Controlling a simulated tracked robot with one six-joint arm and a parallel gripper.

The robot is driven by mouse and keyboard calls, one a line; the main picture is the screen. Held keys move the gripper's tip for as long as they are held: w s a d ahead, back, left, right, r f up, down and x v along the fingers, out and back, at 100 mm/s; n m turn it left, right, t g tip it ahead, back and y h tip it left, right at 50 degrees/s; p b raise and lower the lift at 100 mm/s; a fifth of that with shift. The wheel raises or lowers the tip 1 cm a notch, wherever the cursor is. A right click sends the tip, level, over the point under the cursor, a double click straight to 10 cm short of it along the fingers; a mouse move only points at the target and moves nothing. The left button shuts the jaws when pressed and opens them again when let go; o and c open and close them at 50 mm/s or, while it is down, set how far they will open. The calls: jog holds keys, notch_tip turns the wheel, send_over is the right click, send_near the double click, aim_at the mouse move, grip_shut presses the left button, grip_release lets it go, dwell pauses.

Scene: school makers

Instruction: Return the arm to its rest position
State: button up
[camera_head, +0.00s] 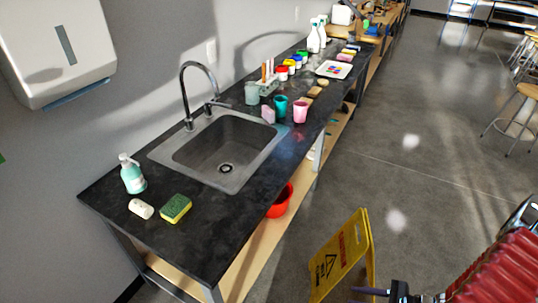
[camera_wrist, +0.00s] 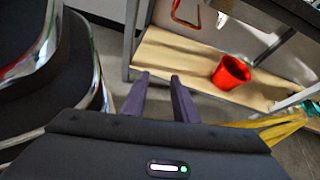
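My gripper (camera_wrist: 160,78) shows in the wrist view with its two dark purple fingers apart and nothing between them. In the head view my gripper (camera_head: 366,291) is at the bottom edge, right of centre, close to the yellow floor sign (camera_head: 342,255), with the red ribbed arm cover to its right. The fingers point toward the counter's lower shelf. I cannot tell from the head view how far apart they are.
The dark counter (camera_head: 105,195) holds a sink (camera_head: 222,150), a soap bottle (camera_head: 132,175), a sponge (camera_head: 175,208) and several cups and paint pots. A red bucket (camera_wrist: 231,72) stands on the wooden lower shelf (camera_wrist: 180,62). Grey floor (camera_head: 420,150) is open right of the counter.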

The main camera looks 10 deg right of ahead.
jog(key=s+a+r+n+g+h, duration=0.1)
jog(key=a+r+n+g+h, duration=0.15)
jog(key=r+n, duration=0.45)
jog(key=a+r+n+g+h, duration=0.2)
jog(key=r+n+h, duration=0.15)
jog(key=r, duration=0.85)
jog(key=s+a+r+n+g+h, duration=0.1)
jog(key=a+r+n+g+h, duration=0.15)
jog(key=r+n, duration=0.5)
jog(key=a+r+n+t+h, duration=0.1)
jog(key=a+r+n+t, duration=0.1)
jog(key=a+r, duration=0.3)
jog(key=a+r+n+t+h, duration=0.1)
jog(key=a+r+t, duration=0.3)
jog(key=r, duration=0.8)
jog(key=shift+s+a+r+n, duration=0.3)
jog(key=shift+a+r+n, duration=0.05)
jog(key=shift+a+n, duration=0.45)
